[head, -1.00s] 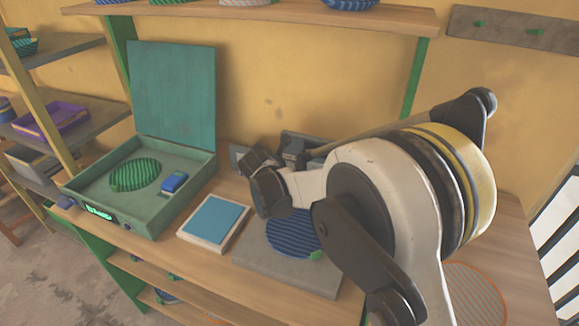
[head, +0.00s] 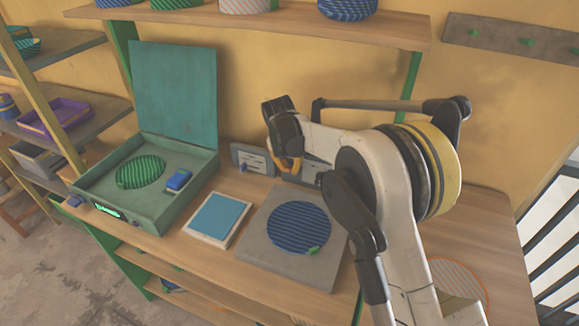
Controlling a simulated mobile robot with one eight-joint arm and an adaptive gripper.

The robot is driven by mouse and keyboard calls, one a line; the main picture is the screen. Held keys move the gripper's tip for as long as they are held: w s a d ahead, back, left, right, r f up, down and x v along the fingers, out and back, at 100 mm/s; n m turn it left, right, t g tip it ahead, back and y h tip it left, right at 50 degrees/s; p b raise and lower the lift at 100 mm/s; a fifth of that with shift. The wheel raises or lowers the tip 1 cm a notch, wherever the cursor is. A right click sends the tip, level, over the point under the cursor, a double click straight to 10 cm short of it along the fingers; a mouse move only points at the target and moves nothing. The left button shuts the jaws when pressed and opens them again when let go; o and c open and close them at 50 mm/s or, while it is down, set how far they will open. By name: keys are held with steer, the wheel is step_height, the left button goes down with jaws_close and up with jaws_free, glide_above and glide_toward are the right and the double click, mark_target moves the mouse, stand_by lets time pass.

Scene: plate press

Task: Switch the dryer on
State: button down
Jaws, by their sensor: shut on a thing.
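No machine is labelled as the dryer, so I cannot tell which it is. A green box (head: 152,215) stands at the left with its lid (head: 175,95) upright. A green display (head: 107,212) glows on its front. A grey panel (head: 252,158) with a small blue lever (head: 243,167) stands against the wall. A second grey panel (head: 311,166) is to its right. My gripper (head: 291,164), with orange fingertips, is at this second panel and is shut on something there. The fingers and arm hide what it holds.
In the green box are a green striped disc (head: 141,171) and a blue block (head: 178,180). A blue-topped pad (head: 218,217) lies beside it. A grey slab (head: 277,259) bears a blue striped disc (head: 299,228). A shelf (head: 270,26) with striped bowls hangs above.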

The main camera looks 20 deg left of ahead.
stand_by(0.3)
steer(key=c, duration=1.4)
jaws_free()
steer(key=v, duration=1.2)
steer(key=shift+w, duration=0.1)
